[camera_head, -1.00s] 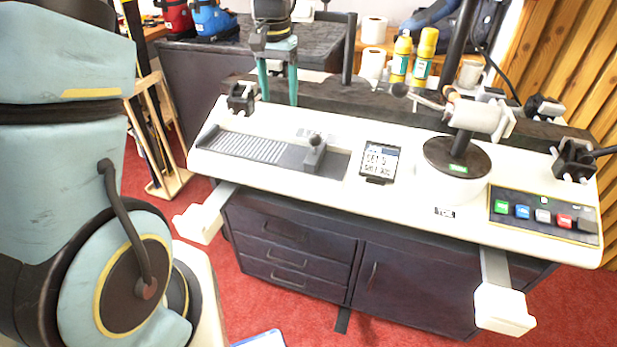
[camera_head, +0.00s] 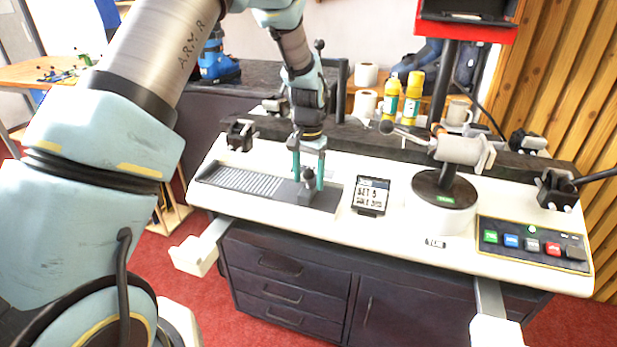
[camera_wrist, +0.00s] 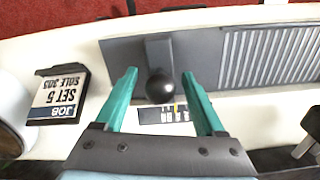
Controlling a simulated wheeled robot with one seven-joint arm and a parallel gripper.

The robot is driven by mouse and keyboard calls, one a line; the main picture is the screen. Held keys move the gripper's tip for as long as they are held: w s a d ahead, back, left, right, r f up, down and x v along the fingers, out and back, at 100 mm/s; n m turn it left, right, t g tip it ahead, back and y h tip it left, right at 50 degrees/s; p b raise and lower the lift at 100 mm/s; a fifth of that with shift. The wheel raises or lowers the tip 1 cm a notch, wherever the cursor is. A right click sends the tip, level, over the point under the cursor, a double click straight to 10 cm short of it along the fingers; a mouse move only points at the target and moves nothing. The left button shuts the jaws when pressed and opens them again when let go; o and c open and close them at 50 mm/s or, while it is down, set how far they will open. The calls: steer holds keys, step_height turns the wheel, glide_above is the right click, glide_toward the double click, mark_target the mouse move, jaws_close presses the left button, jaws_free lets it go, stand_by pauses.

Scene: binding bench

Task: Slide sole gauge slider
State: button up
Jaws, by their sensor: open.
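The sole gauge slider (camera_head: 308,189) is a dark block with a round knob, at the right part of its grey track (camera_head: 240,181) on the white bench top. In the wrist view its knob (camera_wrist: 161,86) lies between the two teal fingers. My gripper (camera_head: 308,178) is open, pointing down at the slider with one finger on each side of the knob and a gap to both. A printed scale (camera_wrist: 165,113) shows beside the track.
Right of the display stands a round dark turntable (camera_head: 446,188) with a metal clamp (camera_head: 462,150). A button panel (camera_head: 533,243) is at the right front. Black clamps (camera_head: 241,134) (camera_head: 557,188) stand at the bench's ends. Yellow bottles (camera_head: 412,98) and paper rolls are behind.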

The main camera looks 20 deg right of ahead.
steer(key=shift+f, duration=0.45)
steer(key=shift+c, duration=0.2)
jaws_close()
stand_by(0.9)
